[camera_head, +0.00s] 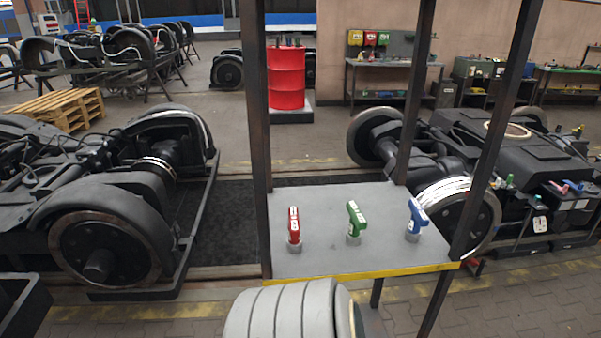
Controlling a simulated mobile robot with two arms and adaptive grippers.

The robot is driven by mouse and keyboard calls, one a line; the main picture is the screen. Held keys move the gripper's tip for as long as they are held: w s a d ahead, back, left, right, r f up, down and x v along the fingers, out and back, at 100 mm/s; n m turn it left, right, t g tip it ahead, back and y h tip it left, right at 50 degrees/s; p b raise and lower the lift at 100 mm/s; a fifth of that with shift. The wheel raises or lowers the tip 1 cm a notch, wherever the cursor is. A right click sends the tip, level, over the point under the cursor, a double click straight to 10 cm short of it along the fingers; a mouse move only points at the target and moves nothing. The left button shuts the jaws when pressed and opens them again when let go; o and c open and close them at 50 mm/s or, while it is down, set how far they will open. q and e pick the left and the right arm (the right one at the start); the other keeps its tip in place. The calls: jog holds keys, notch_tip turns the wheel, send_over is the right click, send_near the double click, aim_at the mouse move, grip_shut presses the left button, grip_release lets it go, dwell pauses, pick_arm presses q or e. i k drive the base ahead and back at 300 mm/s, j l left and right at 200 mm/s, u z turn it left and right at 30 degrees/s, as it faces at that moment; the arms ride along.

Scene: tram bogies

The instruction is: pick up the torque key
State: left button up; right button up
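Three T-handled keys stand upright in a row on a grey table (330,255) with a yellow front edge. The red key (294,226) is on the left, the green key (355,219) in the middle and the blue key (417,216) on the right. Each stands in a short grey round holder. I cannot tell which one is the torque key. Neither of my grippers is in view, and nothing touches the keys.
Dark upright posts (256,120) frame the table at its corners. Tram bogies stand left (100,230) and right (480,160). A red barrel (287,78), wooden pallets (60,108) and workbenches (395,64) are farther back. Paved floor is clear at the front right.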

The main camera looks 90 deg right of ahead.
aim_at(294, 242)
jog(key=k+z, duration=0.1)
jog(key=z, duration=2.55)
